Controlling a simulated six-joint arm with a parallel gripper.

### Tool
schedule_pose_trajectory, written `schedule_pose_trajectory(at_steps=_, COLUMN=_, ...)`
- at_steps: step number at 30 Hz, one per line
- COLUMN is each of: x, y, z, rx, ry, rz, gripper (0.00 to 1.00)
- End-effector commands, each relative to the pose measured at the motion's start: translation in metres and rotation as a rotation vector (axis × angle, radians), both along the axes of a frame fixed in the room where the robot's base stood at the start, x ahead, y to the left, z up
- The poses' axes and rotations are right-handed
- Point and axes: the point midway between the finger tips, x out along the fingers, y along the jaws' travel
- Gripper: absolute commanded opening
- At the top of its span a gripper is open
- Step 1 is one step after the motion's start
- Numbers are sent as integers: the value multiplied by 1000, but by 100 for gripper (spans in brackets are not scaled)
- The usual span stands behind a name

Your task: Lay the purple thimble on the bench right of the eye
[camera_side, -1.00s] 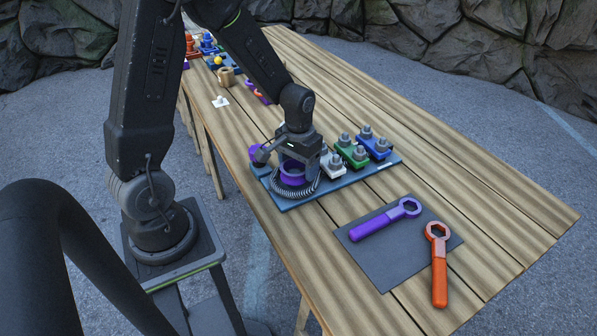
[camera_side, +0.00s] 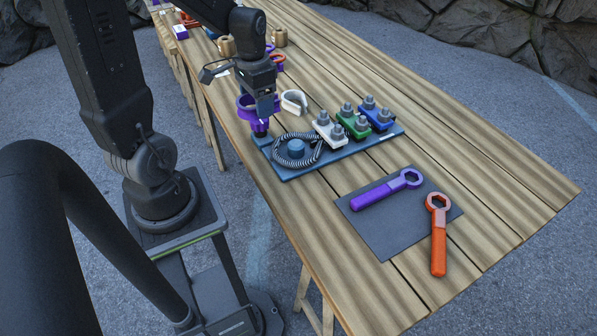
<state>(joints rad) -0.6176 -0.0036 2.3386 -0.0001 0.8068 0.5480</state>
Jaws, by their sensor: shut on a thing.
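The purple thimble (camera_side: 244,104), seen as a purple ring, is at my gripper (camera_side: 262,112), which is shut on it above the left corner of the blue board. The fingertips are partly hidden, and a dark purple piece (camera_side: 260,129) shows just below them. I cannot tell whether the two purple parts touch. A white teardrop-shaped loop (camera_side: 294,102), perhaps the eye, stands on the bench just right of my gripper.
The blue board (camera_side: 330,163) carries a coiled dark cable (camera_side: 318,154) around a blue hub (camera_side: 296,148) and white, green and blue bolted blocks. The bench's right side is clear.

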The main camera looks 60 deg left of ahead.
Motion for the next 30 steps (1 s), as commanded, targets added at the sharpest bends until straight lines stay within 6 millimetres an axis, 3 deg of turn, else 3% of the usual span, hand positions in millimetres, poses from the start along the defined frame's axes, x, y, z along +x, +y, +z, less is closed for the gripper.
schedule_pose_trajectory(at_steps=9, x=-2, y=-54, z=-4, rx=1, ry=-1, rz=-795, gripper=42)
schedule_pose_trajectory(at_steps=15, x=-6, y=-75, z=-7, rx=1, ry=-1, rz=-1145, gripper=42)
schedule_pose_trajectory(at_steps=23, x=-5, y=-94, z=-15, rx=-2, ry=0, rz=-1304, gripper=42)
schedule_pose_trajectory(at_steps=30, x=8, y=-143, z=-45, rx=-5, ry=4, rz=-1310, gripper=42)
